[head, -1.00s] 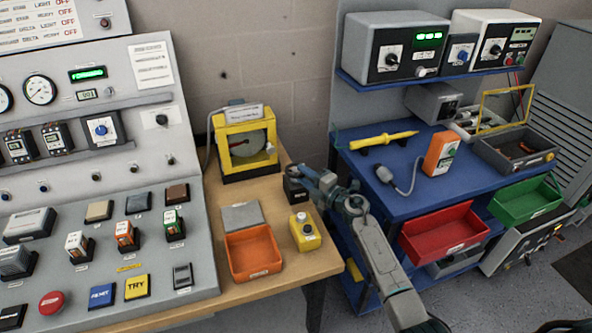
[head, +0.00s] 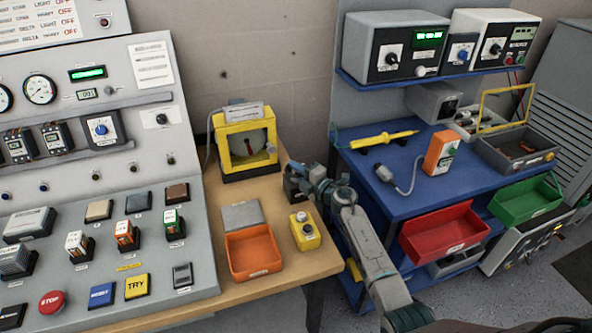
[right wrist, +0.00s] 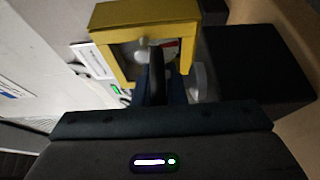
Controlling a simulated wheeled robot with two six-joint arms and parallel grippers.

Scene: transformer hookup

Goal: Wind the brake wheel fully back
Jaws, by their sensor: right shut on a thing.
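The yellow-framed unit (head: 245,142) stands at the back of the wooden bench, with a red-marked dial (head: 247,146) behind its window and a pale round knob (head: 270,148) at its right side. My right gripper (head: 300,178) is just right of and in front of it, by a small dark box (head: 292,188). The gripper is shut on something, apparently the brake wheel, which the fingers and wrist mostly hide. In the right wrist view the dark fingers (right wrist: 158,80) point at the yellow frame (right wrist: 145,20), with the dark box (right wrist: 255,65) to the right. My left gripper is not in view.
The sloping control panel (head: 150,205) stands left. The blue shelf bench (head: 400,195), with red (head: 443,232) and green (head: 525,200) bins, is right of my arm.

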